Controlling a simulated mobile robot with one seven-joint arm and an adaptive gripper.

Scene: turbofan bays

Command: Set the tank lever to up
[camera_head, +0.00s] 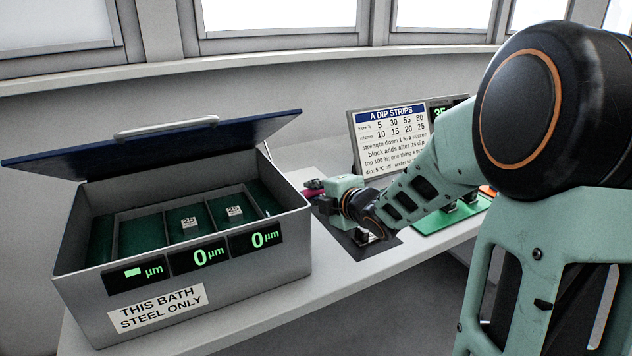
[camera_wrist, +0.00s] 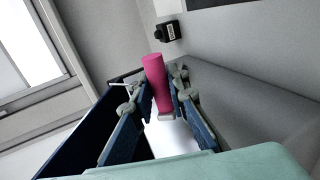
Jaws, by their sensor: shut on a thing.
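A pink cylindrical grip (camera_wrist: 155,80), apparently the handle of the tank lever, stands between the fingers of my gripper (camera_wrist: 160,98) in the wrist view. My gripper is shut on it. In the head view my gripper (camera_head: 318,191) is beside the right wall of the grey bath tank (camera_head: 215,290), and only a small pink part of the grip (camera_head: 313,184) shows. The lever's base and pivot are hidden, so I cannot tell its set position. The tank's blue lid (camera_head: 160,140) stands open.
Two blocks marked 25 (camera_head: 189,223) sit in the tank's green compartments. Behind my arm are a dip strips sign (camera_head: 390,140) and a green mat (camera_head: 440,223). A small black labelled box (camera_wrist: 167,31) is ahead in the wrist view. The bench front (camera_head: 345,277) is clear.

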